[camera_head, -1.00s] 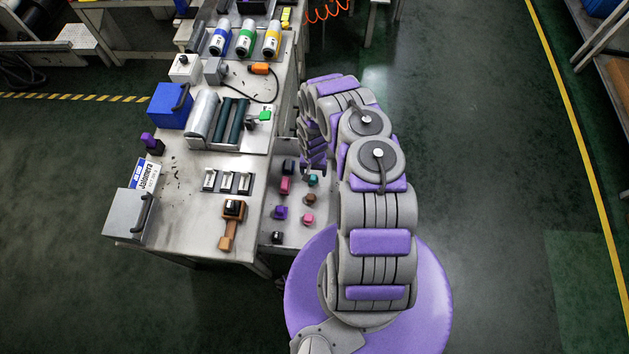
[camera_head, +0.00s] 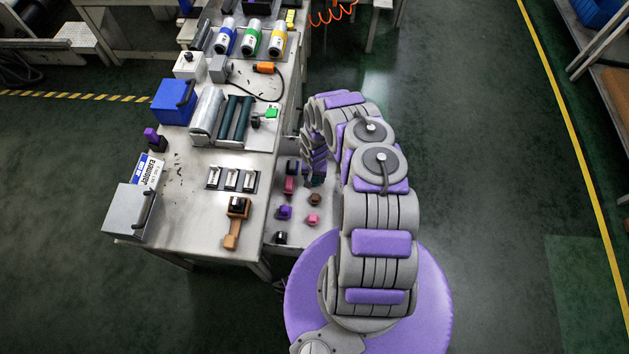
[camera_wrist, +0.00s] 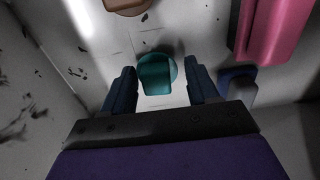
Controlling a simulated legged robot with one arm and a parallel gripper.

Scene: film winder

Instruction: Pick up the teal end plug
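The teal end plug (camera_wrist: 157,73) sits on the pale lower shelf, seen from above in the wrist view, with a rounded disc and a squarer block. My gripper (camera_wrist: 162,80) is open, one dark blue finger on each side of the plug, with visible gaps. I cannot tell its height above the shelf. In the head view my gripper (camera_head: 312,178) hangs over the shelf, and only a sliver of the teal plug (camera_head: 319,182) shows.
A pink plug (camera_wrist: 270,30) and a dark blue piece (camera_wrist: 238,82) lie to the right in the wrist view. A brown plug (camera_wrist: 125,4) is at its top. The worktable (camera_head: 200,240) stands left of the shelf. Purple (camera_head: 284,212) and pink (camera_head: 313,219) plugs lie nearby.

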